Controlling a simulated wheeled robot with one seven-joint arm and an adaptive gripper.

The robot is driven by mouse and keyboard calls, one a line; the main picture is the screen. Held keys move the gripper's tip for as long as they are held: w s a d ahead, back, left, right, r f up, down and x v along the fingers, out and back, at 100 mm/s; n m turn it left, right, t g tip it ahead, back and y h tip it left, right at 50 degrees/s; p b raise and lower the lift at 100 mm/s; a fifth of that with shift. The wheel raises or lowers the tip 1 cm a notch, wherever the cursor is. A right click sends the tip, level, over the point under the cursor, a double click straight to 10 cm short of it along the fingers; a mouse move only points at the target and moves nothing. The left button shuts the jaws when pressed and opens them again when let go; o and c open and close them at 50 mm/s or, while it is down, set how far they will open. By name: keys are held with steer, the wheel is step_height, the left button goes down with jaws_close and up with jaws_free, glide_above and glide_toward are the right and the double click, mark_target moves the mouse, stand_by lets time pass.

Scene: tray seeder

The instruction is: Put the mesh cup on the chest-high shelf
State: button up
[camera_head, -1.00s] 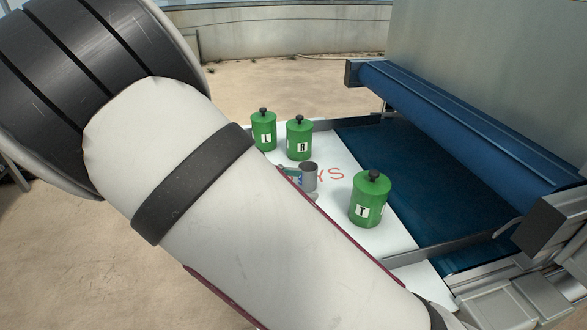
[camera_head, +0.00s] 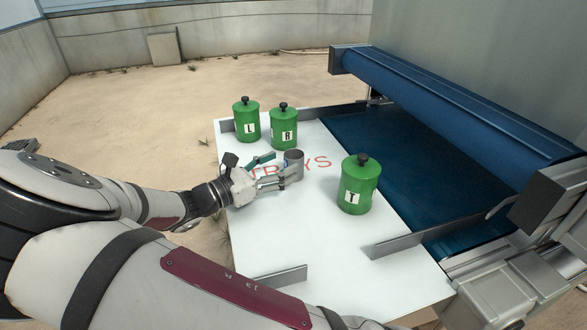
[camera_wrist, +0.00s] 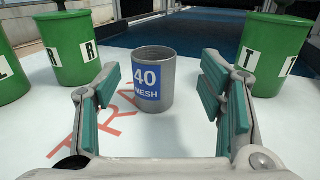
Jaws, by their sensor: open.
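The mesh cup (camera_head: 294,163) is a small grey cylinder with a blue label. It stands upright on the white table marked TRAYS. In the wrist view the cup (camera_wrist: 153,80) shows "40 MESH" and stands just beyond and between my fingertips. My gripper (camera_head: 284,173) is open and empty, low over the table and close to the cup. Its two teal-padded fingers (camera_wrist: 162,105) are spread to either side in the wrist view, apart from the cup. I see no chest-high shelf that I can make out.
Green lidded canisters stand near the cup: L (camera_head: 246,121) and R (camera_head: 284,127) behind it, T (camera_head: 358,186) to its right. A blue belt (camera_head: 420,160) and roller lie right of the white table (camera_head: 270,245). Low metal rails edge the table. Its front part is clear.

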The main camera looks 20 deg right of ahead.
mark_target(286, 161)
steer(key=x, duration=0.2)
steer(key=b+x, duration=0.1)
steer(key=x, duration=0.1)
steer(key=shift+w+d+f, duration=0.2)
steer(key=shift+w+f, duration=0.05)
steer(key=shift+w, duration=0.2)
steer(key=shift+w+d, duration=0.15)
steer(key=shift+d, duration=0.3)
steer(key=c, duration=1.4)
steer(key=shift+o, duration=0.2)
steer(key=shift+r, duration=0.1)
